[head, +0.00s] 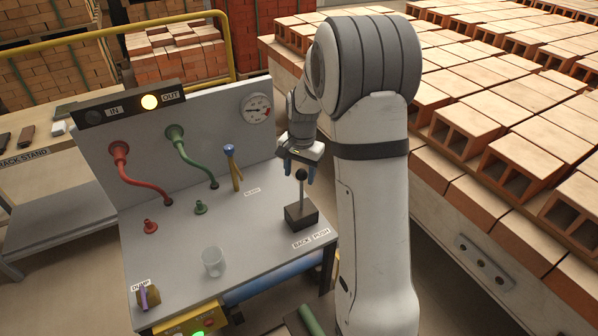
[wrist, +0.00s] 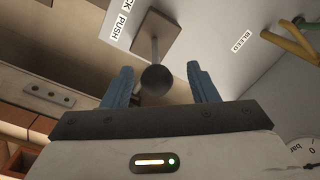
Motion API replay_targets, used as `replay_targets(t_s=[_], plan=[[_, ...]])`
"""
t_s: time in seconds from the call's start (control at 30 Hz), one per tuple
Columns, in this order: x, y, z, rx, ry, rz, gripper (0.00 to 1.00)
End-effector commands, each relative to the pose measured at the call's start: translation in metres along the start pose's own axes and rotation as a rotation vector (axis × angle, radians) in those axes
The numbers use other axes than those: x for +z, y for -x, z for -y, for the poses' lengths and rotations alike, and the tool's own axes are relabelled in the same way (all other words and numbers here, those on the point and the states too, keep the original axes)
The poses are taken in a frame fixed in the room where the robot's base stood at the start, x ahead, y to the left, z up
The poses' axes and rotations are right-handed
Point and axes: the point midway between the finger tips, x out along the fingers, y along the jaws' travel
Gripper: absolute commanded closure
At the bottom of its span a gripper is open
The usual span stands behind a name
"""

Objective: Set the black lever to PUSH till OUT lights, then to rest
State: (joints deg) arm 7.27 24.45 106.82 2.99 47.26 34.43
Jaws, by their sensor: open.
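The black lever (head: 301,175) stands on a dark block on the grey bench, its rod close to upright in the head view. Labels BACK and PUSH (head: 311,239) lie in front of the block; I cannot tell which setting the lever is in. My gripper (head: 299,168) is at the lever's top, blue fingers open. In the wrist view, the round black knob (wrist: 157,79) appears between the spread fingers of my gripper (wrist: 160,67), with a gap on both sides. The OUT lamp (head: 150,102) glows yellow; the IN lamp (head: 95,116) is dark.
A clear cup (head: 213,262) and a purple-handled DUMP valve (head: 150,296) stand nearer the front. Stacked bricks (head: 490,115) fill the right.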

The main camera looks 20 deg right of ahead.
Motion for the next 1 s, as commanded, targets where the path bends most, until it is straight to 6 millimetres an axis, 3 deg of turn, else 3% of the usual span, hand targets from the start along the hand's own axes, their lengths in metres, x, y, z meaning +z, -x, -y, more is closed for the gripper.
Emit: replay_targets(t_s=[0.23, 0.6, 1.0], plan=[[-0.001, 0.011, 0.000, -0.003, 0.000, -0.004, 0.47], [-0.001, 0.069, 0.000, -0.002, 0.000, -0.003, 0.47], [0.000, 0.078, 0.000, 0.000, 0.000, 0.000, 0.47]])
